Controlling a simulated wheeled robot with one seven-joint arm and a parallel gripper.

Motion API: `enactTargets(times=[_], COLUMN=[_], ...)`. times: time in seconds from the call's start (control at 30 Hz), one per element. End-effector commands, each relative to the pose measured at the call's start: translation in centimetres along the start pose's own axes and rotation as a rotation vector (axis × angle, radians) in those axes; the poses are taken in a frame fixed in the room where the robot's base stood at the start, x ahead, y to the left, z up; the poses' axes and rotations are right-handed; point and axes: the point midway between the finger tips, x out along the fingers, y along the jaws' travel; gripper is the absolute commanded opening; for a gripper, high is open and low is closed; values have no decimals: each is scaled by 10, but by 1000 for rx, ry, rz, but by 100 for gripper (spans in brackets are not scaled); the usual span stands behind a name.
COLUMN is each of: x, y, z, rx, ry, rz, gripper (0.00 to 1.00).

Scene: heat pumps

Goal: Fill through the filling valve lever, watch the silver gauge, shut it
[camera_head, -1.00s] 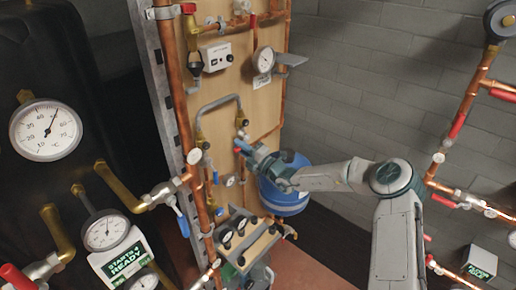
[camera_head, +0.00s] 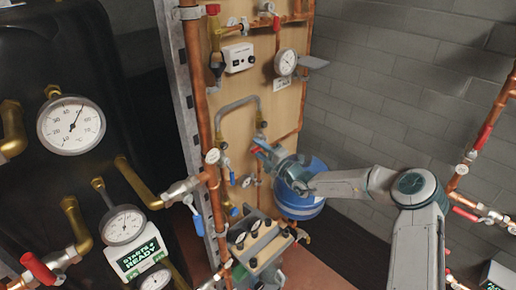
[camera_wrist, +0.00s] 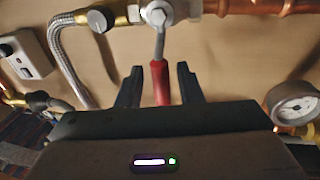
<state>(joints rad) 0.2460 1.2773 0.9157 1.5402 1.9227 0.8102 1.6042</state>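My gripper (camera_head: 262,148) is at the wooden board, below the braided hose loop. In the wrist view my gripper (camera_wrist: 160,85) is open, with a red lever handle (camera_wrist: 160,83) between its fingers. A narrow gap shows on each side of the handle. The lever hangs down from a silver valve (camera_wrist: 156,14) on the brass pipe. A round silver-rimmed gauge (camera_wrist: 295,104) is at the right of the wrist view; its needle is too small to read. In the head view a white-faced gauge (camera_head: 286,62) is on the board's upper right.
A blue vessel (camera_head: 300,195) stands behind my forearm. Copper pipes with red levers (camera_head: 483,137) run at the right. A braided hose (camera_wrist: 68,62) is left of the lever.

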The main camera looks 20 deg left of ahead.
Motion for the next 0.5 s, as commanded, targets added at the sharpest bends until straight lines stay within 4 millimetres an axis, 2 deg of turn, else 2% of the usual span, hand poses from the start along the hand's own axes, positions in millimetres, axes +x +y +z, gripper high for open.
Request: enactTargets(times=[0.17,0.5], x=[-24,-99], y=[-2,-2], z=[2,1], rx=[-1,0], ry=[-3,-2], rz=[-1,0], gripper=[33,33])
